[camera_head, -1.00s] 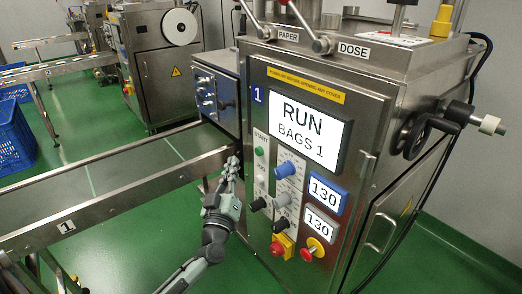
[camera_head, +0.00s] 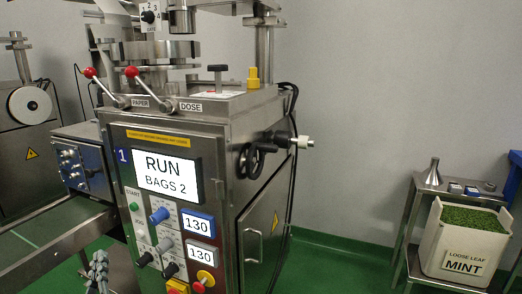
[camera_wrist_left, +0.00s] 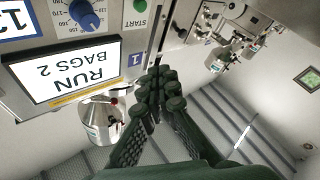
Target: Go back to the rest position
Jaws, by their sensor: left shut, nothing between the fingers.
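My left gripper (camera_head: 98,268) is at the lower left of the head view, in front of the packing machine (camera_head: 218,120) and beside its control panel. It is shut and empty. In the left wrist view its dark fingers (camera_wrist_left: 160,88) meet near the machine's front, close to the green START button (camera_wrist_left: 140,5). The machine's screen (camera_head: 167,176) reads RUN, BAGS 2, and it also shows upside down in the left wrist view (camera_wrist_left: 68,72). My right gripper is in neither view.
A conveyor (camera_head: 60,237) runs off to the left of the machine. A bin of loose leaf mint (camera_head: 467,258) stands on a metal stand at the right, with a funnel (camera_head: 433,172) above. Red-knobbed PAPER and DOSE levers (camera_head: 133,74) top the machine. Green floor (camera_head: 330,262) is clear between machine and stand.

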